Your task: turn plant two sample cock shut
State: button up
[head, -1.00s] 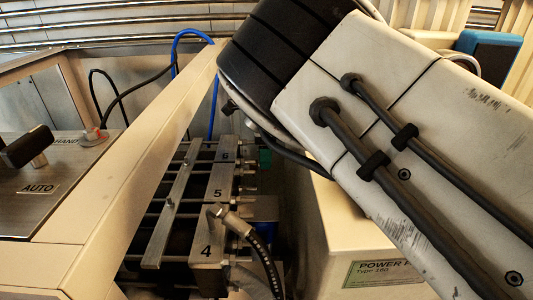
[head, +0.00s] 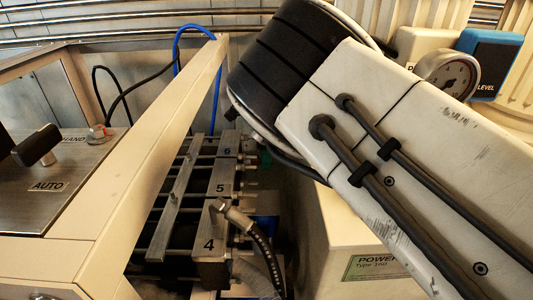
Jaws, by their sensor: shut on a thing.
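My gripper is not in view; my white arm with its black ribbed joint fills the upper right and hides whatever lies behind it. I cannot make out the plant two sample cock. A metal block with plates numbered 4 (head: 209,252), 5 (head: 222,186) and 6 (head: 228,150) stands in the lower middle. Small fittings stick out on its right side, partly behind my arm. A metal hose fitting (head: 230,212) with a dark hose (head: 262,247) joins it by plate 4.
A cream frame beam (head: 150,165) runs beside the block. A control panel (head: 75,180) with a black knob (head: 37,147) is at left. A cream box (head: 345,245) is below my arm. A round gauge (head: 447,78) and blue level box (head: 491,62) are at upper right.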

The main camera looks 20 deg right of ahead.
jog(key=shift+c, duration=1.3)
jog(key=shift+w, duration=0.15)
jog(key=shift+w+d+r+g+p, duration=0.1)
jog(key=shift+r+g+p, duration=0.05)
jog(key=shift+g+p, duration=0.15)
jog(key=shift+g+y, duration=0.3)
jog(key=shift+g, duration=0.1)
jog(key=o, duration=1.1)
jog(key=shift+c, duration=0.2)
notch_tip(320, 180, up, 11)
jog(key=b, duration=0.2)
jog(key=shift+f, duration=0.2)
